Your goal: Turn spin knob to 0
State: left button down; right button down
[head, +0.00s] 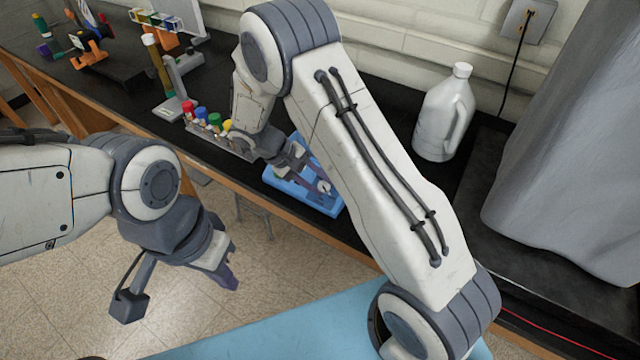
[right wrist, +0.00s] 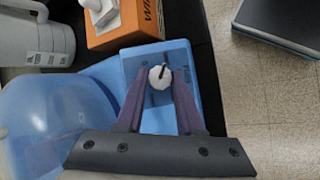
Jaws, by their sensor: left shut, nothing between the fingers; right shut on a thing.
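The blue device (head: 300,200) lies near the front edge of the black bench in the head view. In the right wrist view the blue device (right wrist: 183,55) carries a round white knob (right wrist: 160,78) with a dark mark near its top. My right gripper (right wrist: 159,74) has a purple finger on each side of the knob and is shut on it. In the head view my right gripper (head: 321,184) is over the device. My left gripper (head: 230,278) is shut and empty, hanging over the floor in front of the bench.
A rack of coloured-cap vials (head: 215,130) stands left of the device. A white jug (head: 445,112) stands at the back right, beside a large grey shape (head: 575,150). The right wrist view shows an orange tissue box (right wrist: 125,22) and a translucent blue dome (right wrist: 45,120) close by.

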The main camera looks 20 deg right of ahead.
jog(key=n+h, duration=0.1)
jog(key=n, duration=0.1)
jog(key=n+t+h+b, duration=0.1)
jog(key=n, duration=0.1)
jog(key=n+t+h+b, duration=0.1)
jog(key=n, duration=0.1)
jog(key=shift+s+a+f, duration=0.1)
jog(key=shift+a+f, duration=0.1)
jog(key=shift+a, duration=0.05)
jog(key=n+t, duration=0.1)
jog(key=n, duration=0.2)
jog(key=n+t+h+b, duration=0.1)
jog(key=n, duration=0.2)
jog(key=shift+s+t+b, duration=0.15)
jog(key=shift+t+b, duration=0.15)
jog(key=shift+n, duration=0.3)
jog(key=c, duration=0.5)
grip_release()
jog(key=shift+c, duration=0.2)
jog(key=shift+a, duration=0.1)
